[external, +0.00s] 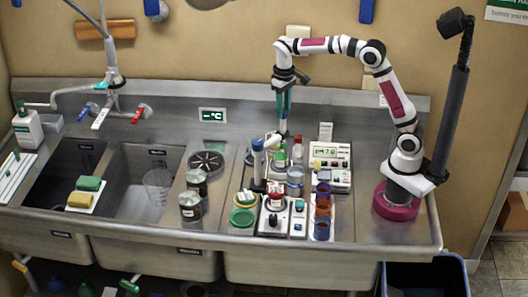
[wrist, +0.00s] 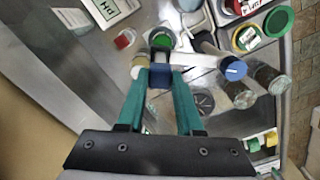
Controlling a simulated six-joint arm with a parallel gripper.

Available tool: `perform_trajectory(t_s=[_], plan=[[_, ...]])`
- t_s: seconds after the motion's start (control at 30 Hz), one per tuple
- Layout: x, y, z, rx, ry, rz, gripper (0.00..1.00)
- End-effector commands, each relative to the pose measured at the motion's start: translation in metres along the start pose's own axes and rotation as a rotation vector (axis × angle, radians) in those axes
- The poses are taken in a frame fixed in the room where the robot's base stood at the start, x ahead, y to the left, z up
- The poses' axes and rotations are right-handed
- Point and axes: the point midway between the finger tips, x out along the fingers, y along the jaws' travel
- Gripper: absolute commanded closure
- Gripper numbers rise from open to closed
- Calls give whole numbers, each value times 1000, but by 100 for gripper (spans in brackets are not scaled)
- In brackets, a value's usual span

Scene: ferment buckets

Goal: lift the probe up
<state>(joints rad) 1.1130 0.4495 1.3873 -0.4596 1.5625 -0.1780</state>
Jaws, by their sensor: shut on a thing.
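My gripper (external: 284,112) points down over the back of the sink's right-hand counter, its teal fingers nearly vertical. In the wrist view the fingers of my gripper (wrist: 160,76) are closed on a dark blue block, which appears to be the head of the probe (wrist: 160,74). The probe's lower part is hidden or too small to make out. In the external view the probe is mostly hidden by the fingers, and I cannot tell whether it is clear of its support.
Close by are a green-capped bottle (external: 281,158), a blue-topped upright item (external: 257,160) and a red-capped bottle (external: 297,149). A pH meter (external: 330,155) stands to the right. Dark glass jars (external: 190,206) stand to the left, beside the sink basins (external: 140,190). The counter is crowded.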

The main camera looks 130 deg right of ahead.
Motion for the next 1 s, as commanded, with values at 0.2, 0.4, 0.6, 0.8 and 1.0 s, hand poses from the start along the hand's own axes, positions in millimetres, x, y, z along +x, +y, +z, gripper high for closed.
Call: perform_trajectory(t_s=[0.2,0.4,0.6,0.8,1.0], plan=[[-4,0,-2,-1,13,-2,49],[-3,0,-1,-1,10,-2,35],[-5,0,-1,-1,9,-1,35],[-46,0,-2,0,14,-2,35],[-114,0,-2,1,17,-3,35]])
